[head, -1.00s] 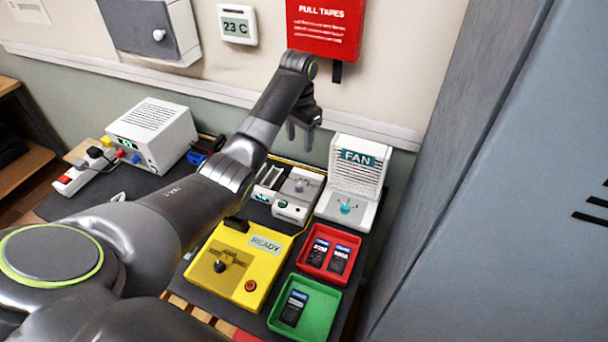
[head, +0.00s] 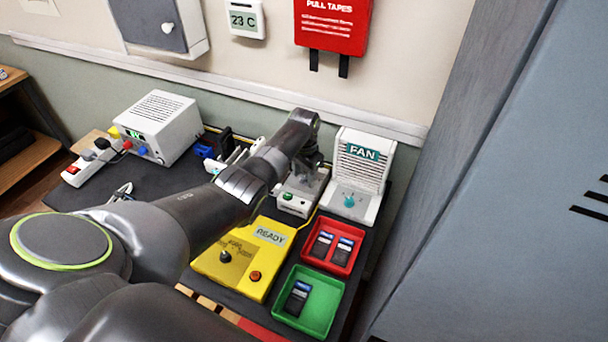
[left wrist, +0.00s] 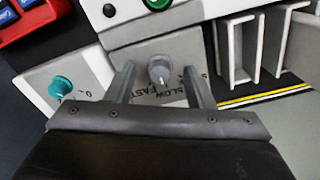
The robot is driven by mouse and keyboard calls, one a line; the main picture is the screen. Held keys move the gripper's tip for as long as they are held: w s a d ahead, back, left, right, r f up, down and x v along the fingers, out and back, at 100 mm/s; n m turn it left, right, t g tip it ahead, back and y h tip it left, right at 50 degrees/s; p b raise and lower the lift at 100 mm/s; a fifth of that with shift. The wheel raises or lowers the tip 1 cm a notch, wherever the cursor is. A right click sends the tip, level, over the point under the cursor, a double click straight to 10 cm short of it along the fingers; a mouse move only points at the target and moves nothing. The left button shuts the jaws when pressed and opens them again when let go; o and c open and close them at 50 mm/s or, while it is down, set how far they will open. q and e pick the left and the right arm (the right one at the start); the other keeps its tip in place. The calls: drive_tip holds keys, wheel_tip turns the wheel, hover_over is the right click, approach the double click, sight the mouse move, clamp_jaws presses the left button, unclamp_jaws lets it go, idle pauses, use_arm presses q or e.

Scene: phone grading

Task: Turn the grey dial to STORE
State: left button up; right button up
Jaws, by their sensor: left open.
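The grey dial (left wrist: 160,70) is a round knob with a light pointer mark, on a pale grey panel. Printed words near it read SLOW and FAST; a third label is mostly hidden by a finger. My left gripper (left wrist: 159,82) is open, with one finger on each side of the dial. I cannot tell whether the fingers touch it. In the head view my left gripper (head: 308,172) is over the small grey unit (head: 297,206) and hides its dial. Where the dial points is unclear. My right gripper is not in view.
The fan unit (head: 364,160) with its teal dial (head: 349,201) stands close on the right. A green button (head: 288,196) is on the grey unit's front. The yellow READY box (head: 237,281), red tray (head: 311,259) and green tray (head: 329,289) lie nearer. White slotted holders (left wrist: 250,48) are beside the dial.

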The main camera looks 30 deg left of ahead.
use_arm(q)
drive_tip(key=shift+f, duration=0.1)
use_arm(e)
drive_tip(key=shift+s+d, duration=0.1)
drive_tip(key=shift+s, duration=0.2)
use_arm(q)
drive_tip(key=c, duration=1)
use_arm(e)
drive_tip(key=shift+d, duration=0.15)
use_arm(q)
drive_tip(key=shift+n, duration=0.3)
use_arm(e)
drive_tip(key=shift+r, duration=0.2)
use_arm(q)
drive_tip(key=n+p, duration=0.2)
drive_tip(key=n, duration=0.1)
drive_tip(key=shift+n+p, duration=0.55)
drive_tip(key=shift+n, duration=2.15)
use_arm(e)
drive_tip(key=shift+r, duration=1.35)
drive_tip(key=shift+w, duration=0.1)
use_arm(q)
drive_tip(key=o, duration=1)
